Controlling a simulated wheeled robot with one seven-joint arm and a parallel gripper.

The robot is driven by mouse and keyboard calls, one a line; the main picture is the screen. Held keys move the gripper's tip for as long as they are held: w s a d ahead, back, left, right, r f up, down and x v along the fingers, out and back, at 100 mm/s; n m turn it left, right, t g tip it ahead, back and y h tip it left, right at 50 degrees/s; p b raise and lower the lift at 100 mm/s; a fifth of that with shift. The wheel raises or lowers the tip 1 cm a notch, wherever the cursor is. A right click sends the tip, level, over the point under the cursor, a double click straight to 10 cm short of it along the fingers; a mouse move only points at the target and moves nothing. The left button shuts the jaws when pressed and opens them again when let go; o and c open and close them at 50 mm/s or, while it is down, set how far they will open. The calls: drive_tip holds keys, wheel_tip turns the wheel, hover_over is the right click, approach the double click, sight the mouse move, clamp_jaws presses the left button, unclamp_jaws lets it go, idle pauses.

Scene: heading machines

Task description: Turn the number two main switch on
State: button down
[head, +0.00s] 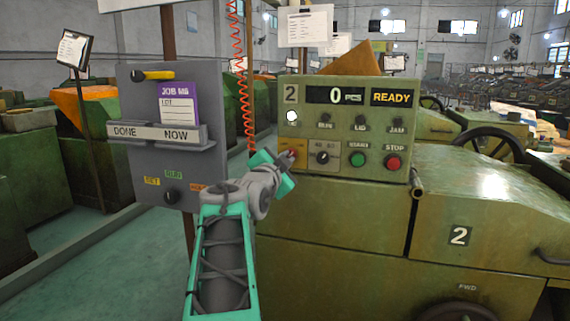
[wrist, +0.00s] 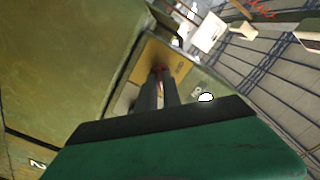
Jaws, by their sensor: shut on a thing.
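The green control panel (head: 344,87) of machine number 2 faces me. The main switch is a red knob (head: 292,153) on a yellow plate (head: 299,145) at the panel's lower left. My gripper (head: 287,160) reaches it from the left, and its fingers cover much of the plate and knob. In the wrist view the two fingers (wrist: 158,88) are close together on the red knob (wrist: 158,70), in front of the yellow plate (wrist: 164,56). The gripper is shut on the knob. The knob's exact angle is hidden by the fingers.
The panel display (head: 348,96) reads 0 pcs and READY. A white lamp (head: 292,116) is lit. A rotary selector (head: 322,158), green start button (head: 358,159) and red stop button (head: 393,162) sit to the right. A grey job board (head: 150,98) stands left, near my arm.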

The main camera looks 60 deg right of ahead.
drive_tip(key=shift+r, duration=0.1)
drive_tip(key=c, duration=1.5)
unclamp_jaws()
drive_tip(key=shift+a, duration=0.1)
drive_tip(key=a, duration=0.2)
drive_tip(key=s+a, duration=0.1)
drive_tip(key=a, duration=0.4)
drive_tip(key=shift+s+a, duration=0.15)
drive_tip(key=shift+a, duration=0.1)
